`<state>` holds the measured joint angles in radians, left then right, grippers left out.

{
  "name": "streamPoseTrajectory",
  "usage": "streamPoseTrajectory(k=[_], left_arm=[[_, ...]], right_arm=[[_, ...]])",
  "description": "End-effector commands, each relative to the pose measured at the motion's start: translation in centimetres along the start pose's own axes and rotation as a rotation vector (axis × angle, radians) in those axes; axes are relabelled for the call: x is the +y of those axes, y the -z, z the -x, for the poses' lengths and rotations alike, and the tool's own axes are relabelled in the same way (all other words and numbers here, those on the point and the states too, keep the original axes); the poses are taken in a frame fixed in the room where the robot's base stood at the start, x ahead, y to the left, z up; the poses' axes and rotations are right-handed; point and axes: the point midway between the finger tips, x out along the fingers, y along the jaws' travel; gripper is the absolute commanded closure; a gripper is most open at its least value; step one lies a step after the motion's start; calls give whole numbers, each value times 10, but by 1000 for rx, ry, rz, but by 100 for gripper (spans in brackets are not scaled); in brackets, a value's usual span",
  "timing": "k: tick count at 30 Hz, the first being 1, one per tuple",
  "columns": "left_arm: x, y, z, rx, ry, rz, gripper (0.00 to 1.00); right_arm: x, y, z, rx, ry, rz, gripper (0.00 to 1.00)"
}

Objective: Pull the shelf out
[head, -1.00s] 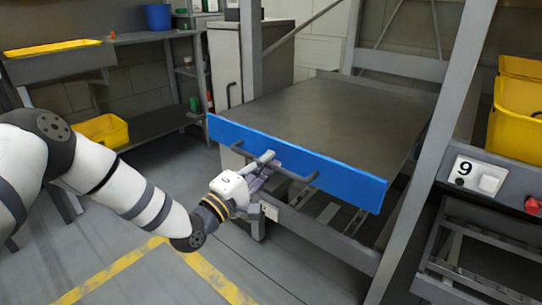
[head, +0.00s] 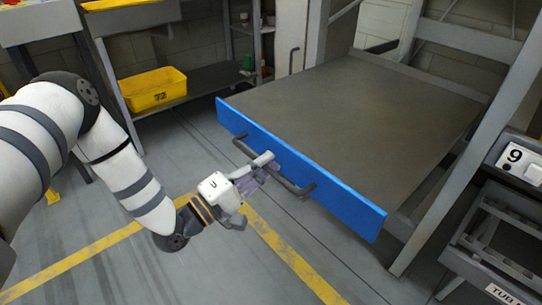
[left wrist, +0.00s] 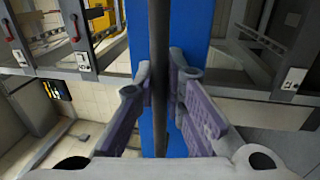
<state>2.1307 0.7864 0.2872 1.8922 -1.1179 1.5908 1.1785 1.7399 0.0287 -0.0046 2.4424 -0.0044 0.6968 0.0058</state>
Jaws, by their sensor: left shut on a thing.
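The shelf (head: 370,125) is a flat dark grey board in a metal frame, with a blue front panel (head: 335,197). A dark bar handle (head: 290,186) runs along the blue panel. My left gripper (head: 266,166) is shut on this handle near its middle. In the left wrist view, the handle (left wrist: 158,75) passes between the purple-padded fingers (left wrist: 168,100), with the blue panel (left wrist: 195,40) behind it. The shelf sticks out of the frame toward me. My right gripper is not in view.
A yellow bin (head: 152,89) sits on a side rack at the left. The floor (head: 300,265) before the shelf is clear, with yellow lines.

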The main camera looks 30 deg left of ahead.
Motion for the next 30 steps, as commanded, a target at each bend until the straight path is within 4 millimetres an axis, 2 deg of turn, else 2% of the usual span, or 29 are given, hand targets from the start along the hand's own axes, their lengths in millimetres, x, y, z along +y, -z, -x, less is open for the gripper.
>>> streamPoseTrajectory(k=[9,10,12,13,22,26,30], left_arm=[[0,0,1,-1,0,0,100],[0,0,1,-1,0,0,88],[0,0,1,-1,0,0,72],[0,0,1,-1,0,0,69],[0,0,2,0,1,0,69],[-1,0,23,2,4,1,69],[-2,1,63,3,6,1,69]], right_arm=[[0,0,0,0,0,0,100],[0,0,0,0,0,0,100],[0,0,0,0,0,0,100],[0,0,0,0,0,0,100],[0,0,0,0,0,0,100],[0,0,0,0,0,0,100],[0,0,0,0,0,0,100]])
